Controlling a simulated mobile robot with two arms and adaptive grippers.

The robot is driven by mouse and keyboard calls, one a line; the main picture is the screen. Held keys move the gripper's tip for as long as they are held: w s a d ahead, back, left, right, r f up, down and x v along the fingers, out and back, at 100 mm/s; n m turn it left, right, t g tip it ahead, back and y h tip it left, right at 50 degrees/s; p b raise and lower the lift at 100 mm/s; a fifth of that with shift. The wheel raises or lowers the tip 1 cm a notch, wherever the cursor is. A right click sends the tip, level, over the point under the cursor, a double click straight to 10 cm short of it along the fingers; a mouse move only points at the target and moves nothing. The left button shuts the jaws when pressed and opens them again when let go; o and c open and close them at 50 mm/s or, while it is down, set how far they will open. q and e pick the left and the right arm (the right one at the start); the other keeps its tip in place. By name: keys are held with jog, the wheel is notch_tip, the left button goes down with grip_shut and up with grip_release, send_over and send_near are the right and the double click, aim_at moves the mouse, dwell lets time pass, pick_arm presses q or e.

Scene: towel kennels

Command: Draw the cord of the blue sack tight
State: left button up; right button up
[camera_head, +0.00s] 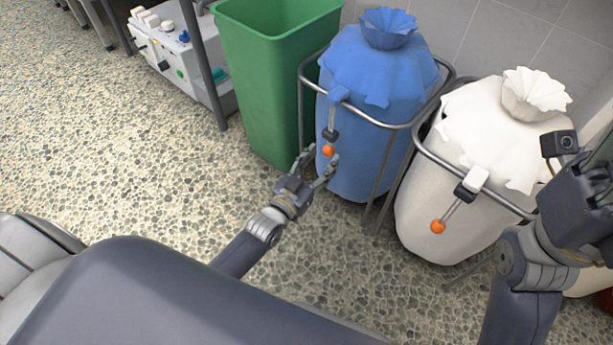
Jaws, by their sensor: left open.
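The blue sack (357,90) hangs in a metal ring stand, its top gathered into a ruffled blue neck (389,28). Its cord (331,116) hangs down the front from a blue tab, through a dark toggle (330,135), to an orange ball (328,151). My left gripper (321,156) is open, with its fingers on either side of the orange ball. I cannot tell whether they touch it. My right gripper (580,195) is at the right edge in front of the white sack; its fingers do not show clearly.
A white sack (430,205) in a similar stand (437,154) has its own cord with an orange ball (438,226). A green bin (262,90) stands left of the blue sack. A rack with equipment (170,60) is at upper left. The pebbled floor (130,170) is clear at left.

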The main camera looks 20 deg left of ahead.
pick_arm(q)
jog(key=s+a, duration=0.1)
jog(key=s, duration=0.7)
jog(key=shift+a, duration=0.25)
